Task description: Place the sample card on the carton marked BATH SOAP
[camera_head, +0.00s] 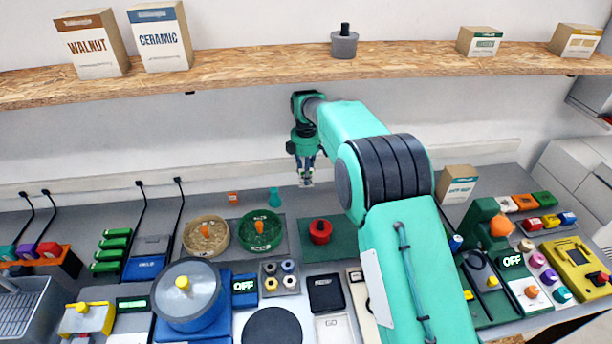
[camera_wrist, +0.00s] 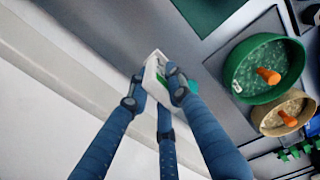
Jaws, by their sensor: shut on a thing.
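My gripper (camera_head: 305,178) hangs over the back of the table, below the shelf. In the wrist view its blue fingers (camera_wrist: 158,92) are shut on a small white card with a green mark, taken to be the sample card (camera_wrist: 153,66). The fingers cover part of it. No label legibly reads BATH SOAP. Small cartons with lettering too small to read are a green-labelled carton (camera_head: 480,42) and an orange-labelled carton (camera_head: 575,42) on the shelf, and a blue-labelled carton (camera_head: 457,186) on the table, right of my arm.
The wooden shelf (camera_head: 260,72) also bears the WALNUT carton (camera_head: 92,45), the CERAMIC carton (camera_head: 160,38) and a grey weight (camera_head: 344,43). Below my gripper are a green bowl (camera_head: 261,232), a tan bowl (camera_head: 205,238) and a red knob (camera_head: 320,231). The shelf's middle right is clear.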

